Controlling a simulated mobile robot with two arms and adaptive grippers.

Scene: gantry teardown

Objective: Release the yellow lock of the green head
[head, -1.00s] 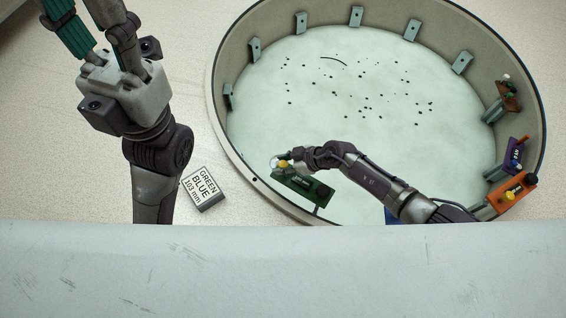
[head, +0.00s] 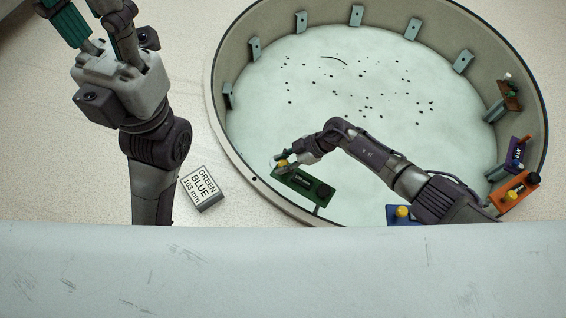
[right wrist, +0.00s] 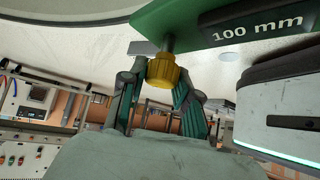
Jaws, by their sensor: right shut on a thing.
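The green head (head: 303,187) hangs inside the near left part of the round ring. Its yellow lock (head: 282,163) is a small knob at its left end. In the right wrist view the ribbed yellow lock (right wrist: 163,70) sits on a short stem beside the green head (right wrist: 190,22), which reads "100 mm". My right gripper (head: 289,161) is shut on the yellow lock, with teal-padded fingers on both sides of it. My left gripper (head: 82,10) is raised at the upper left, empty-looking, its fingers apart and its tips cut off by the frame.
A blue head (head: 402,214) shows partly beside my right arm. Orange (head: 513,193), purple (head: 516,153) and brown (head: 511,96) heads sit along the ring's right wall. Empty brackets line the far wall.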

